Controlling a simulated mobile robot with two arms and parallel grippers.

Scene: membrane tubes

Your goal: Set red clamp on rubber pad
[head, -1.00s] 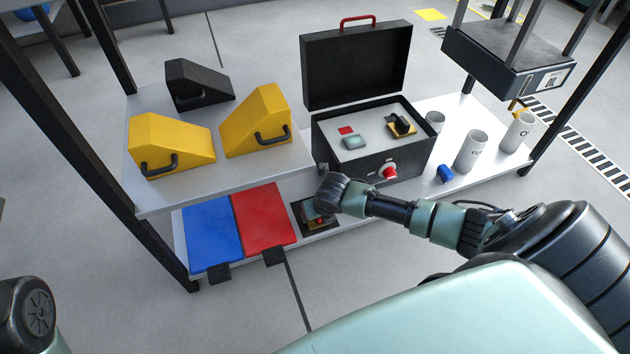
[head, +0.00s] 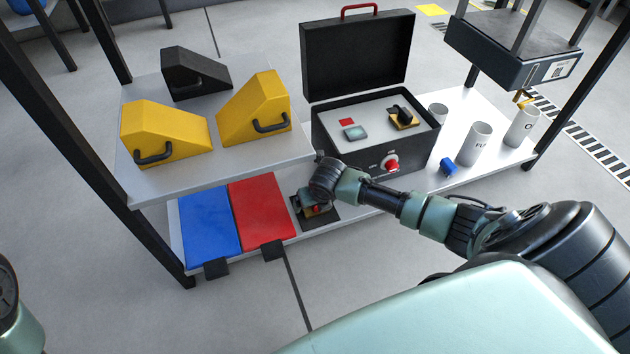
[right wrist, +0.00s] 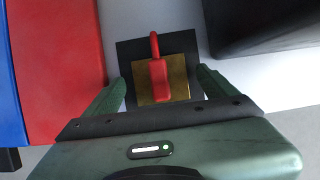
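The red clamp (right wrist: 157,75), a red handle on a brass-coloured plate, lies over the black square rubber pad (right wrist: 129,54) in the right wrist view. The clamp (head: 317,209) and pad (head: 327,216) also show in the head view, on the lower shelf, partly hidden by my right wrist. My right gripper (right wrist: 162,88) is open, its two green fingers spread on either side of the clamp with gaps between. In the head view the fingers (head: 308,201) are small and partly hidden. My left gripper is out of view; only part of that arm shows at the lower left edge.
A red panel (head: 262,210) and a blue panel (head: 208,226) lie left of the pad. Above is a shelf (head: 240,165) with two yellow wedges and a black one. An open black case (head: 357,162) stands to the right, with labelled white cups (head: 474,145) beyond.

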